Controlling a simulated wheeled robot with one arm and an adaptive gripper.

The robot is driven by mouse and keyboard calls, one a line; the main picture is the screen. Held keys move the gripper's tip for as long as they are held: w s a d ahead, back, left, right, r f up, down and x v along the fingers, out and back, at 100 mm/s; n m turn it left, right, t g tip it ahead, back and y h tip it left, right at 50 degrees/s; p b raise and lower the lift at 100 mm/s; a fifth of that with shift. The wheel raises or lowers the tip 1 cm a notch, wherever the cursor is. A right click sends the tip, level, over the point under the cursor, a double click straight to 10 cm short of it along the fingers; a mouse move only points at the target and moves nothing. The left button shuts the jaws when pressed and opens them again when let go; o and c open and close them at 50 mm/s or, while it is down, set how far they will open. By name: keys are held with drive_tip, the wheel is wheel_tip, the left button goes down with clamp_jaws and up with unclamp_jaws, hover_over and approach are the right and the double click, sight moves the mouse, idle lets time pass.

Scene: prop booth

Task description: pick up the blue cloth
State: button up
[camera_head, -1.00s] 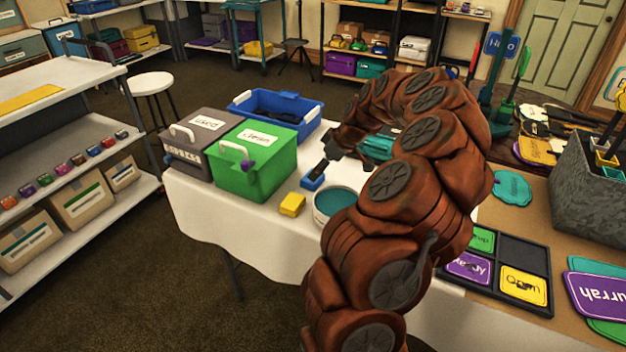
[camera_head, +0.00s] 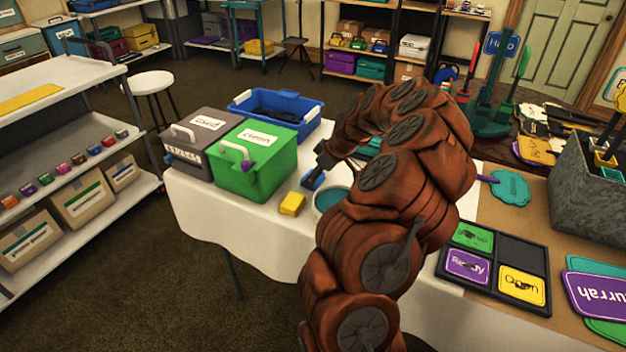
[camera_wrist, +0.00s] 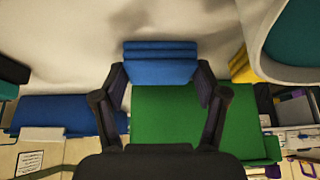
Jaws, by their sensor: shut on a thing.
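I cannot tell whether the cloth is clear of the tabletop.
A green bin (camera_head: 250,178) and a grey bin (camera_head: 183,157) stand to the left, a blue tub (camera_head: 300,125) behind. A yellow block (camera_head: 292,204) and teal-filled bowl (camera_head: 322,209) are close by. A black sign tray (camera_head: 519,251) lies right. The white table's front left (camera_head: 215,215) is clear.

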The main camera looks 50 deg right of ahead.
drive_tip(key=shift+c, duration=1.2)
drive_tip(key=shift+r, duration=0.1)
wheel_tip(320, 180, up, 10)
drive_tip(key=shift+b, duration=0.45)
